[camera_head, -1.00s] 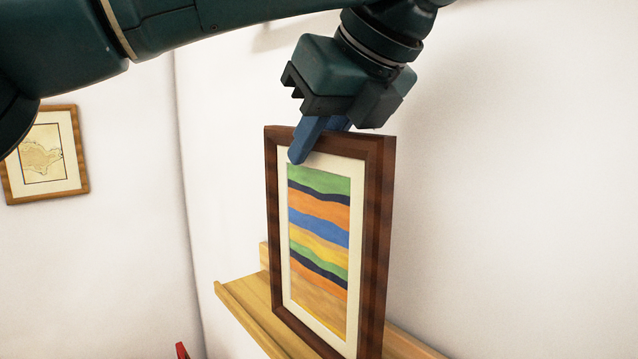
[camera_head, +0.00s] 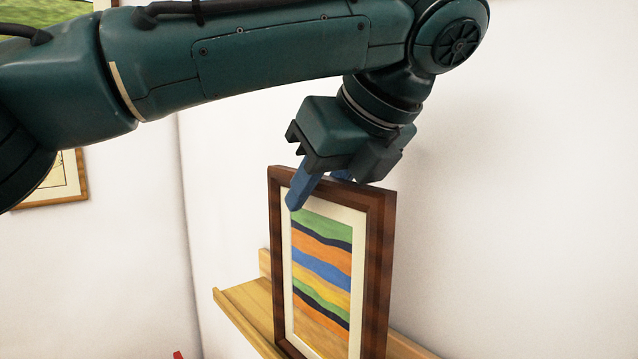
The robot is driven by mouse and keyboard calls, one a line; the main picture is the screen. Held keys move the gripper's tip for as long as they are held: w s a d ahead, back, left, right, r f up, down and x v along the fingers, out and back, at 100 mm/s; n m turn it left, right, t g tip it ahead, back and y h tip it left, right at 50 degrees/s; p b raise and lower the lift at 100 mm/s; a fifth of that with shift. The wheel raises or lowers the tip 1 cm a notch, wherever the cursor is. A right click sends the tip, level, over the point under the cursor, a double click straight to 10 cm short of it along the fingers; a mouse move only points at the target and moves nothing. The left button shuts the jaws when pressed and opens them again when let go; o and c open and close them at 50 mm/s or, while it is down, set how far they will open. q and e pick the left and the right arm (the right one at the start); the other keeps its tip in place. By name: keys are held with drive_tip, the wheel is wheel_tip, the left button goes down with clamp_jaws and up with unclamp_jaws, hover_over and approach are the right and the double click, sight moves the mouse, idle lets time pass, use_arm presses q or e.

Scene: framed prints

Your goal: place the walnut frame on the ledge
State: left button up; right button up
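The walnut frame (camera_head: 378,270) is upright, a dark brown frame with a cream mat and a print of wavy coloured stripes. My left gripper (camera_head: 316,185) comes down from above and is shut on its top edge. One blue finger lies over the front face and the other is mostly hidden behind the frame. The wooden ledge (camera_head: 240,309) runs along the wall behind and below the frame, showing on both sides of it. The frame's bottom edge is mostly cut off by the picture, so I cannot tell whether it touches the ledge. My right gripper is not in view.
A light wood framed print (camera_head: 70,190) hangs on the left wall, partly behind my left arm. Another picture (camera_head: 45,18) shows at the top left. A small red thing (camera_head: 178,355) shows at the bottom edge. The wall right of the frame is bare.

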sight(352, 184)
use_arm(q)
drive_tip(key=shift+o, duration=0.7)
drive_tip(key=shift+r, duration=0.1)
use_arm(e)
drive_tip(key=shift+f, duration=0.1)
use_arm(q)
drive_tip(key=shift+s+d+r, duration=0.1)
drive_tip(key=shift+s+r, duration=0.05)
drive_tip(key=shift+r, duration=0.15)
drive_tip(key=p+v, duration=0.1)
drive_tip(key=v, duration=0.4)
drive_tip(key=shift+s+d+r+p, duration=0.15)
drive_tip(key=shift+s+r+p, duration=0.05)
drive_tip(key=shift+r+p, duration=0.1)
drive_tip(key=shift+s+d+r, duration=0.25)
drive_tip(key=shift+s+r, duration=0.1)
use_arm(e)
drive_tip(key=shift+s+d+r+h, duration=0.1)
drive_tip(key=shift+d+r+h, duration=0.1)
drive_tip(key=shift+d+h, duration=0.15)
